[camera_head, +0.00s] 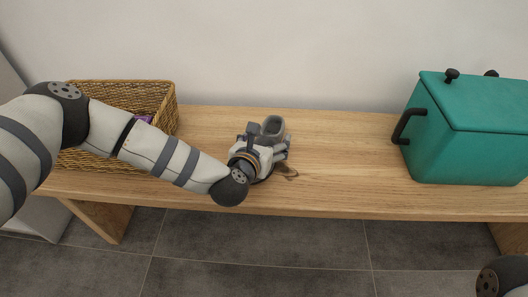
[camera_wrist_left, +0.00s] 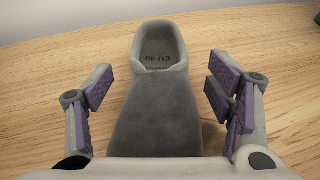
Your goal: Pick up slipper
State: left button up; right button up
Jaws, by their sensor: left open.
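A grey slipper (camera_head: 272,127) lies on the wooden bench, with its open heel end toward the wall. It also shows in the left wrist view (camera_wrist_left: 158,100), heel opening at the top and the closed toe part running down out of sight behind the gripper body. My left gripper (camera_wrist_left: 162,88) is open, with one purple-padded finger on each side of the slipper and gaps between the pads and it. In the head view my left gripper (camera_head: 276,150) is over the slipper and hides most of it. My right gripper is not in view.
The wooden bench (camera_head: 340,160) stands against a pale wall. A wicker basket (camera_head: 160,105) with something purple inside stands at the left, partly behind my left arm. A teal box with black handles (camera_head: 470,130) stands at the right. The bench between slipper and box is clear.

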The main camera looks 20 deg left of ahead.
pick_arm(q)
jog(key=c, duration=1.3)
